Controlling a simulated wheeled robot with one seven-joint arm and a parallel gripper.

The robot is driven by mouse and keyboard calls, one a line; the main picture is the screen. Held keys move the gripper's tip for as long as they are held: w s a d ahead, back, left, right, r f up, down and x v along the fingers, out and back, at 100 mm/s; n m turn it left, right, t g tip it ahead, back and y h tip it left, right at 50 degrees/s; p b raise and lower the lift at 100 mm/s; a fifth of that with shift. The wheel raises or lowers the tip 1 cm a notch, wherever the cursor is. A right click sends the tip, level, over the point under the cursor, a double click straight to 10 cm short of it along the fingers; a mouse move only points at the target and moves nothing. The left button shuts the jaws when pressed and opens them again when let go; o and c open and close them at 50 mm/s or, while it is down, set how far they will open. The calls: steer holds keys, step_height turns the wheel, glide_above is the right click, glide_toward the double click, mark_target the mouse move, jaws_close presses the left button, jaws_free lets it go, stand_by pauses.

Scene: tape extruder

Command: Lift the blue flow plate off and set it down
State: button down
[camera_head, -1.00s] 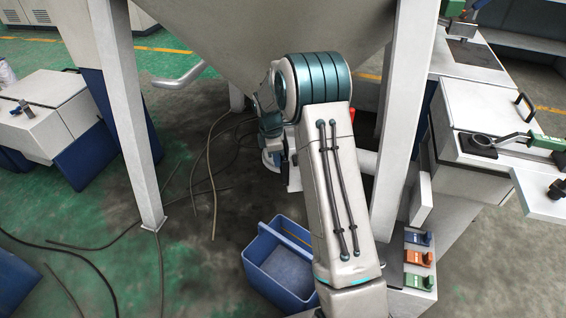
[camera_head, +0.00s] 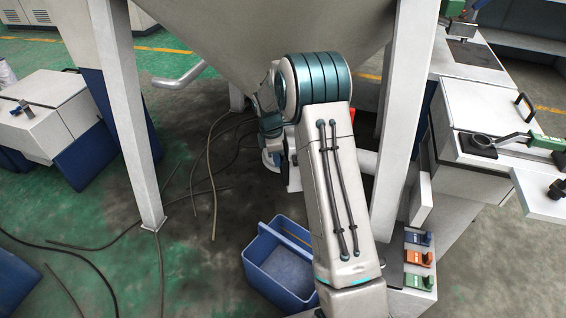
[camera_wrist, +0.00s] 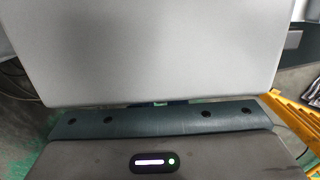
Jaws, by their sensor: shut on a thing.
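In the wrist view a large flat light-grey plate (camera_wrist: 150,50) with rounded near corners fills the upper middle. I take it to be the blue flow plate; a small dark blue part shows at its near edge. My gripper (camera_wrist: 172,103) is shut at that edge, and its teal front bar lies just below it. The fingertips are mostly hidden. A blue-handled piece (camera_head: 418,238) also sits on the rack at the right, above an orange one (camera_head: 418,257) and a green one (camera_head: 418,282).
The grey hopper (camera_head: 220,40) hangs above my arm, between a left leg (camera_head: 125,110) and a right leg (camera_head: 402,130). A blue bin (camera_head: 262,262) stands on the floor left of my arm. Cables cross the floor. Yellow bars (camera_wrist: 297,118) show at the wrist view's right.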

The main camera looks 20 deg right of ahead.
steer(key=shift+r, duration=0.1)
step_height(320, 180, up, 12)
steer(key=p, duration=0.9)
stand_by(1.9)
steer(key=shift+p, duration=0.3)
